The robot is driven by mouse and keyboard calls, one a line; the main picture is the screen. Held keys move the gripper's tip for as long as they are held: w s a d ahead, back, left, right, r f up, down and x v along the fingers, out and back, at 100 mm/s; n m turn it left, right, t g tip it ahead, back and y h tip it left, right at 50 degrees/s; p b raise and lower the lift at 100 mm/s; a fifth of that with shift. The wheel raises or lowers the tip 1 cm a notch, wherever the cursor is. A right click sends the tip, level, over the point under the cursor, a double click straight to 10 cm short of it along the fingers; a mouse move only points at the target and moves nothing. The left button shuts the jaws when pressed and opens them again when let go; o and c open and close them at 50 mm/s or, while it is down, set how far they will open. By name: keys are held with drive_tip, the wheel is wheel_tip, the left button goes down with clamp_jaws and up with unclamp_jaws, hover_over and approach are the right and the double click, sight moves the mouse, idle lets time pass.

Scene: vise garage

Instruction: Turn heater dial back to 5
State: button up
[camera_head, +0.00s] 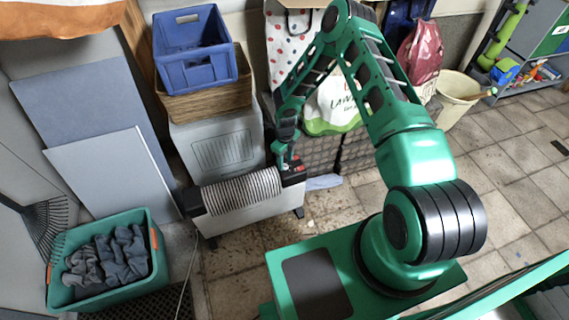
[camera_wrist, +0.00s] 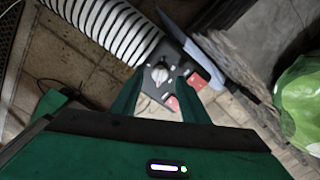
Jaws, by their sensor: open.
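The heater (camera_head: 250,215) is a pale box with a ribbed grille on top, standing on the tiled floor; its grille (camera_wrist: 105,25) crosses the upper left of the wrist view. A dark control panel at its right end carries a light round dial (camera_wrist: 159,74) and red switches (camera_wrist: 197,82). My gripper (camera_wrist: 157,88) is open, its two green fingers pointing at the panel with the dial between them in the picture. I cannot tell whether they touch it. In the head view my gripper (camera_head: 284,162) is over the panel end. The dial's numbers are too small to read.
A green-teal bin of dark cloths (camera_head: 60,292) stands at the lower left. A grey cabinet (camera_head: 215,145) with a basket and blue crate (camera_head: 192,70) is behind the heater. Bags (camera_head: 335,105) stand behind my arm. Tiled floor (camera_head: 500,165) is open at right.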

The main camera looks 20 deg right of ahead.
drive_tip(key=shift+f, duration=0.9)
clamp_jaws()
